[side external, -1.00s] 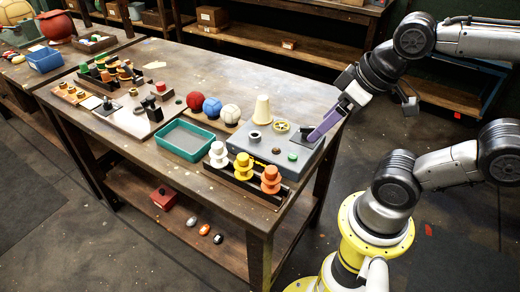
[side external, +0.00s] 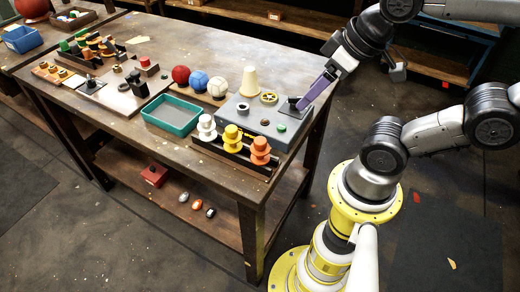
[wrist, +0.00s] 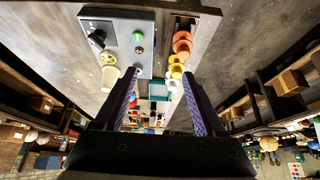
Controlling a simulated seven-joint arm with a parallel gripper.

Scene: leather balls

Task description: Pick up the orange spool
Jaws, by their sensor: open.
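The orange spool (side external: 260,150) stands at the near right end of a dark rack (side external: 233,158) on the bench, beside a yellow spool (side external: 232,138) and a white one (side external: 206,127). My gripper (side external: 301,106) has purple fingers and is above and to the right of the spool, over the right side of a grey control box (side external: 245,120). It is apart from the spool. In the wrist view the orange spool (wrist: 182,45) shows beyond the fingertips, and my gripper (wrist: 160,80) is open with nothing between its fingers.
The box carries a black lever (side external: 290,104), a cream cone (side external: 250,80), a yellow wheel (side external: 268,97) and buttons. A teal tray (side external: 170,116) and red, blue and white balls (side external: 199,81) are to the left. The bench's far right surface is bare.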

